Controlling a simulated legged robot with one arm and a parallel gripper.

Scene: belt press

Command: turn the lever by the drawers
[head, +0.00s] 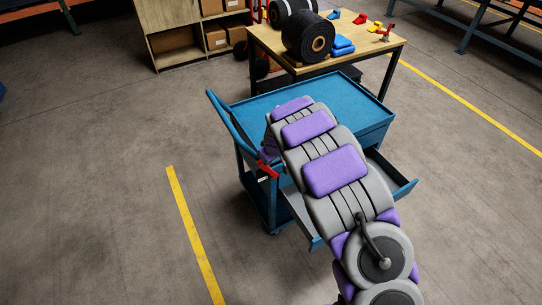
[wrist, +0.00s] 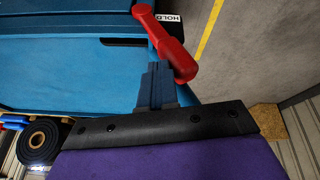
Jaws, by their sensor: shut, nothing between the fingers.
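The red lever (head: 267,169) sits at the near left corner of the blue tool cart, above the drawers. In the wrist view the red lever (wrist: 168,45) runs slanting from upper left to lower right. A white label reading HOLD (wrist: 170,18) is beside its upper end. My gripper (wrist: 157,68) is shut and empty, its fingertips right by the lever's lower part. I cannot tell whether they touch it. In the head view my arm hides the gripper and much of the cart. An open drawer (head: 403,189) sticks out at the cart's right.
The blue cart top (head: 345,92) is bare where visible. The cart's push handle (head: 230,122) is at left. Behind it stands a wooden table (head: 385,50) with black rolls (head: 308,38) and small coloured parts. Open floor with a yellow line (head: 193,232) lies left.

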